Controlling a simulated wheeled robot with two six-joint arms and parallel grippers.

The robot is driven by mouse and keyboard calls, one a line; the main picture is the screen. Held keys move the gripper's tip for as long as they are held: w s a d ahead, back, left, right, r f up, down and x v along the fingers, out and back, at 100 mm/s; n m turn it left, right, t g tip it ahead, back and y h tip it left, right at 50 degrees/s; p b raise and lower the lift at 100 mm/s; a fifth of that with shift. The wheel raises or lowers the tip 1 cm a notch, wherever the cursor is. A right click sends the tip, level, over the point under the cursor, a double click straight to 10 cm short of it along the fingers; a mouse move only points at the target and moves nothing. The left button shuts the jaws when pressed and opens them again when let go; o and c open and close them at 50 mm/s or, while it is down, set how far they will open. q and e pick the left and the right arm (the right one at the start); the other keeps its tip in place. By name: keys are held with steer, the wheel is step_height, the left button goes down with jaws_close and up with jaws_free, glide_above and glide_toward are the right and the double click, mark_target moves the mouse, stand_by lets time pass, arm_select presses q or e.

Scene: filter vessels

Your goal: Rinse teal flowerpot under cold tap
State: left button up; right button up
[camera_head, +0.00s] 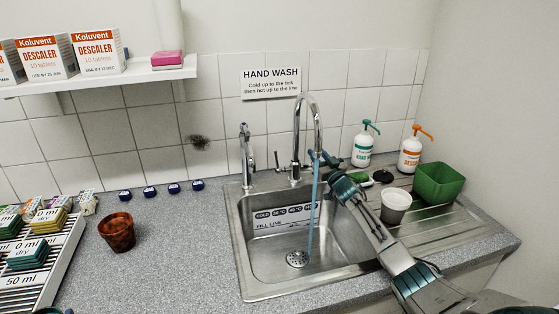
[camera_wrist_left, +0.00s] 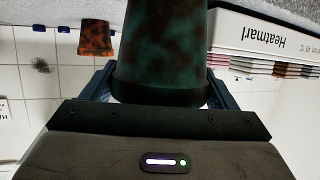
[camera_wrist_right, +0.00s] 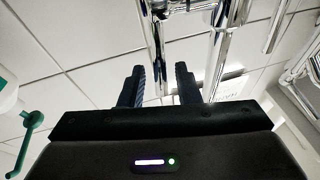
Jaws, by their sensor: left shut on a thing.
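A teal flowerpot with brown mottling (camera_wrist_left: 165,50) fills the middle of the left wrist view. My left gripper (camera_wrist_left: 160,95) is shut on it, one finger on each side. In the head view only a dark teal bit shows at the bottom left edge. The tall chrome tap (camera_head: 306,112) stands behind the steel sink (camera_head: 262,262), and a blue stream of water (camera_head: 312,215) falls from it towards the drain.
A brown-red pot (camera_head: 117,232) stands left of the sink, near a white rack (camera_head: 65,262) of labelled stacks. A second, smaller tap (camera_head: 246,155) stands left. A white cup (camera_head: 396,206), green tub (camera_head: 439,183) and two pump bottles (camera_head: 363,148) (camera_head: 410,154) stand on the right.

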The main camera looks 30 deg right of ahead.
steer(key=v, duration=0.6)
steer(key=shift+s+p, duration=0.35)
steer(key=shift+p, duration=0.05)
steer(key=shift+f, duration=0.1)
